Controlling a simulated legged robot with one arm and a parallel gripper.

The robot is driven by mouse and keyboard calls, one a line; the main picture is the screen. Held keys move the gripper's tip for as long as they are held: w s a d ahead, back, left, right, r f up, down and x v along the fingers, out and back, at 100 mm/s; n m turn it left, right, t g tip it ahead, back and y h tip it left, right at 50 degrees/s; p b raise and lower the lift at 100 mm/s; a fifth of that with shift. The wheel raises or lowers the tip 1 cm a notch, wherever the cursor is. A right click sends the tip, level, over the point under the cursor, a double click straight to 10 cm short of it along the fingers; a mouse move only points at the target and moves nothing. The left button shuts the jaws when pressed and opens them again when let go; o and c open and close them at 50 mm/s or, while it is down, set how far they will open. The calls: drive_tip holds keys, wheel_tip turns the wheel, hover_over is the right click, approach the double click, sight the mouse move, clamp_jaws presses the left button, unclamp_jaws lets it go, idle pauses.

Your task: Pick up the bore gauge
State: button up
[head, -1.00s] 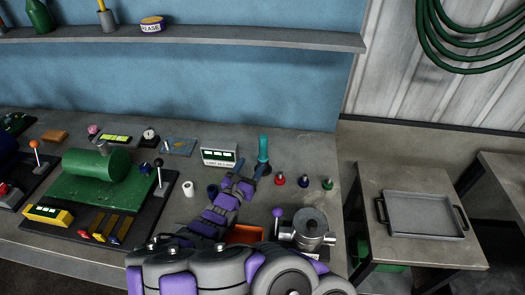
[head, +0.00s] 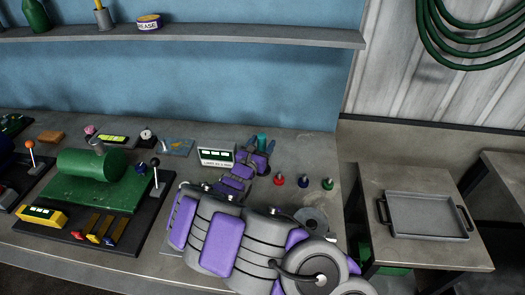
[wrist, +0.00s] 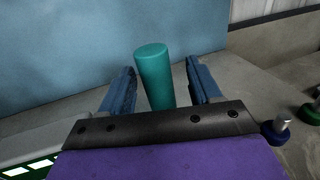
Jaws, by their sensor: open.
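The bore gauge, seen as a teal upright cylinder (head: 262,141), stands on the workbench near the blue back wall. In the head view only its top shows; my arm hides its lower part. In the wrist view the teal cylinder (wrist: 155,77) rises between the two blue fingers of my gripper (wrist: 161,82), one finger on each side. My gripper (head: 258,149) is open. Gaps show between the cylinder and both fingers, so it is not gripped. Its base is hidden behind the gripper's palm.
A white display box (head: 216,155) stands close left of my gripper. Small red (head: 278,180), blue (head: 303,182) and green (head: 327,184) knobbed pieces stand to the right. A green machine (head: 95,180) fills the left. A grey tray (head: 427,235) rests on the side table.

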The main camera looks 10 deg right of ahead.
drive_tip(key=shift+w+d+f, duration=0.1)
drive_tip(key=shift+w+d, duration=0.1)
drive_tip(key=shift+w, duration=0.4)
drive_tip(key=shift+w+d+f, duration=0.1)
drive_tip(key=shift+w+d, duration=0.1)
drive_tip(key=shift+w, duration=0.35)
drive_tip(key=shift+w+d+r+b, duration=0.15)
drive_tip(key=shift+w+r+b, duration=0.05)
drive_tip(key=shift+w+b, duration=0.1)
drive_tip(key=c, duration=1)
